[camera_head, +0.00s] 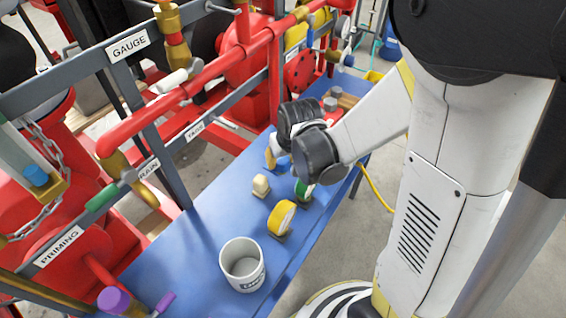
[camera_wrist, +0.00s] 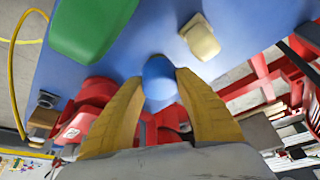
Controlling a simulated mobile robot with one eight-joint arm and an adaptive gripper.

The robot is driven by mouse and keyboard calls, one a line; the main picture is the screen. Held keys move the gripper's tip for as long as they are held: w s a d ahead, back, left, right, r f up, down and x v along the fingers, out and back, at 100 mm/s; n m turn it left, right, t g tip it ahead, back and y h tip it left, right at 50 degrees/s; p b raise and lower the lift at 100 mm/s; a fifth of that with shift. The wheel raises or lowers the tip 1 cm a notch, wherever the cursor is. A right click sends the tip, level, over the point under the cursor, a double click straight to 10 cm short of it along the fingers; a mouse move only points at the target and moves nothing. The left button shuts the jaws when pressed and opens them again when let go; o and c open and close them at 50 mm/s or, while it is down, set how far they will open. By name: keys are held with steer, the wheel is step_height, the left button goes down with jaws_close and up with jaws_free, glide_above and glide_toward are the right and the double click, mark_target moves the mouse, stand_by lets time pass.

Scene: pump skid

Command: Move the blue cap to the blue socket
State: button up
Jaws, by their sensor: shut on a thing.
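My gripper (camera_wrist: 162,76) has two yellow fingers, shut on the blue cap (camera_wrist: 159,80), which shows as a rounded blue end between the fingertips. In the head view my gripper (camera_head: 271,157) is low over the blue bench, behind the cream block, and its dark wrist hides most of the grip. I cannot tell whether the cap touches the bench. I cannot make out a blue socket for certain in either view. A small blue piece (camera_head: 36,174) sits on a brass fitting at the far left of the head view.
The blue bench (camera_head: 200,240) holds a cream block (camera_head: 261,186), a green piece (camera_head: 303,190), a yellow round piece (camera_head: 282,217) and a white mug (camera_head: 243,264). Red pipes (camera_head: 190,85) and a grey labelled frame (camera_head: 129,45) run along its far side.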

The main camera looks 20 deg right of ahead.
steer(key=w+r+n+p, duration=0.2)
steer(key=w+r+p, duration=0.45)
steer(key=r, duration=0.55)
steer(key=shift+y, duration=0.4)
steer(key=f+b, duration=0.4)
steer(key=f, duration=0.2)
steer(key=f+b, duration=0.4)
steer(key=f, duration=0.3)
steer(key=shift+s+d+f, duration=0.1)
steer(key=shift+s+d, duration=0.05)
steer(key=shift+s, duration=0.05)
steer(key=shift+f+b, duration=1.55)
steer(key=shift+b, duration=0.15)
stand_by(0.4)
steer(key=o, duration=1.3)
